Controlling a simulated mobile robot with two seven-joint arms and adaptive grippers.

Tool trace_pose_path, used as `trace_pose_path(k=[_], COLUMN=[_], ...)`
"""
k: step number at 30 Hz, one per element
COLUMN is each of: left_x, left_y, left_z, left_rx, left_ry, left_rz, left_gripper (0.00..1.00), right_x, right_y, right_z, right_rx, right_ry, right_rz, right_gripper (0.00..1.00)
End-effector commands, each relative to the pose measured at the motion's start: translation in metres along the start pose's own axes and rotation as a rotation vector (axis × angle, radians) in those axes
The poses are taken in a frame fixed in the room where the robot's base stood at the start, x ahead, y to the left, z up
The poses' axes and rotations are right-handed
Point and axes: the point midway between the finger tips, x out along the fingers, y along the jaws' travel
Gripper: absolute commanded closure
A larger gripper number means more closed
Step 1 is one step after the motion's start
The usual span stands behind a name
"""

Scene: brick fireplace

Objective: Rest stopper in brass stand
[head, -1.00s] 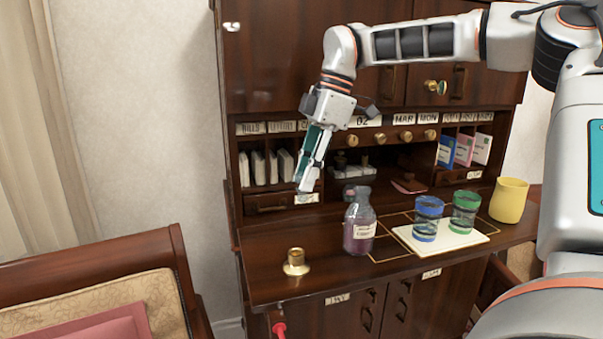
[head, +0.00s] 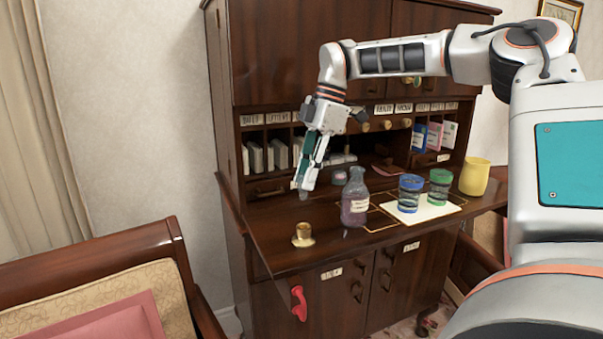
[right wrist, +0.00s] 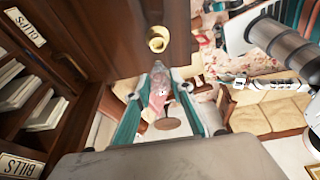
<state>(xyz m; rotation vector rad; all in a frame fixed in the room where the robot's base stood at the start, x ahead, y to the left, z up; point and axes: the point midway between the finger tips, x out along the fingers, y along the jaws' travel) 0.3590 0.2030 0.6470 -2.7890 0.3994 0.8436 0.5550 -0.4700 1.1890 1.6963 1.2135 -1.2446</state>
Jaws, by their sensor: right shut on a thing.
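My right gripper (head: 304,186) is shut on a small clear glass stopper (head: 304,194) held at its fingertips, pointing down over the desk. In the right wrist view the see-through stopper (right wrist: 159,84) shows between the teal-backed fingers. The brass stand (head: 303,236) is a small round cup on a wide foot, upright on the desk's left front part. The stopper is above the stand and apart from it. The stand also shows in the right wrist view (right wrist: 158,40), beyond the fingertips.
An open purple-filled bottle (head: 355,205) stands right of the stand. Blue-rimmed (head: 410,194) and green-rimmed (head: 439,188) glasses stand on a white mat (head: 418,214). A yellow jug (head: 475,177) is farther right. Pigeonholes back the desk. A red object (head: 299,303) shows below its front edge.

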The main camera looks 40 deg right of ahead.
Motion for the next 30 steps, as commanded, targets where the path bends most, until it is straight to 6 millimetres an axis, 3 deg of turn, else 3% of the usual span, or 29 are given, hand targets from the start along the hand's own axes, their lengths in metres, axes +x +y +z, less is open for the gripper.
trace_pose_path(k=[21,30], left_x=[0.000,0.008], left_y=[0.001,0.004], left_z=[0.000,0.018], left_rx=[0.000,-0.003], left_ry=[0.000,-0.011], left_rz=[0.001,0.004], left_gripper=[0.60,0.60], right_x=[0.001,0.021], right_y=[0.003,0.003], right_z=[0.005,0.012], right_rx=[-0.013,-0.012], right_ry=[-0.002,-0.001], right_rz=[-0.005,-0.007], right_gripper=[0.93,0.93])
